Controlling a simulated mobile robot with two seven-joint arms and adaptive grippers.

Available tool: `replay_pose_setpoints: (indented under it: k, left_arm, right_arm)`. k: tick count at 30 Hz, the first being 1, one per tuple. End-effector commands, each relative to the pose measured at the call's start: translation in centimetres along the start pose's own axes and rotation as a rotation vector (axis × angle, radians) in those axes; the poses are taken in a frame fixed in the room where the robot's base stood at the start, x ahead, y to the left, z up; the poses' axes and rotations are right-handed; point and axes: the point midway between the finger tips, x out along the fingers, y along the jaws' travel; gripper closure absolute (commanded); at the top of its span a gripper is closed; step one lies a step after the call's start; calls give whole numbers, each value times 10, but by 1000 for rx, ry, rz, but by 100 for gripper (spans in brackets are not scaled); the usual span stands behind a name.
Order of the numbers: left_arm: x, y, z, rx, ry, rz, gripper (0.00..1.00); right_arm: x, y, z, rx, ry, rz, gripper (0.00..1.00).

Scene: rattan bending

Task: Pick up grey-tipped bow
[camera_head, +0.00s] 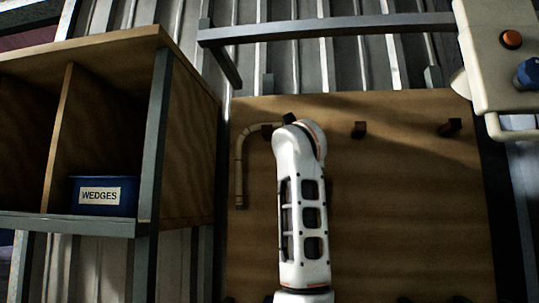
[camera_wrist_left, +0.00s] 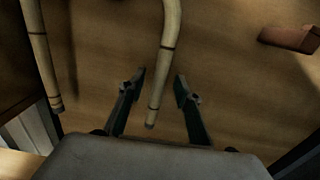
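A tan rattan bow (camera_head: 239,165) hangs on the wooden board, with a curved top and one leg hanging down on the left. My white arm hides its right part. In the left wrist view, two rattan legs show, a left leg (camera_wrist_left: 40,55) and a right leg (camera_wrist_left: 164,65). My left gripper (camera_wrist_left: 160,83) is open, with one finger on each side of the right leg in the picture. Gaps show between leg and fingers; depth is unclear.
The wooden board (camera_head: 400,210) carries other pegs, at top middle (camera_head: 359,130) and top right (camera_head: 449,128). A shelf unit (camera_head: 185,150) with a blue WEDGES bin (camera_head: 103,208) stands left. A pale box with an orange button (camera_head: 490,60) is at upper right.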

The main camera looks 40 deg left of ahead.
Motion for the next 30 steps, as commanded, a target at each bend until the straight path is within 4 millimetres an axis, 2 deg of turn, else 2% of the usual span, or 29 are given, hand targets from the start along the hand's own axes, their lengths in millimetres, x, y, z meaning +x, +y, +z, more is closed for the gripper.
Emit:
replay_pose_setpoints:
  k: [1,5,13,14,17,18,30]
  left_arm:
    - [8,0,1,3,3,3,67]
    - [20,0,1,2,1,3,67]
    - [23,0,-1,0,0,1,67]
    - [23,0,-1,1,0,1,72]
    - [23,0,0,1,0,1,98]
    - [23,0,0,1,0,1,100]
    - [21,0,1,1,-1,1,100]
  right_arm:
    - [-3,5,3,1,-14,8,60]
    - [-4,9,13,1,-38,16,60]
    - [-4,8,15,12,-41,20,60]
    - [-4,8,15,13,-41,20,60]
    - [-4,7,14,14,-39,18,60]
    - [-4,6,13,15,-38,17,60]
    - [-3,3,12,13,-34,12,60]
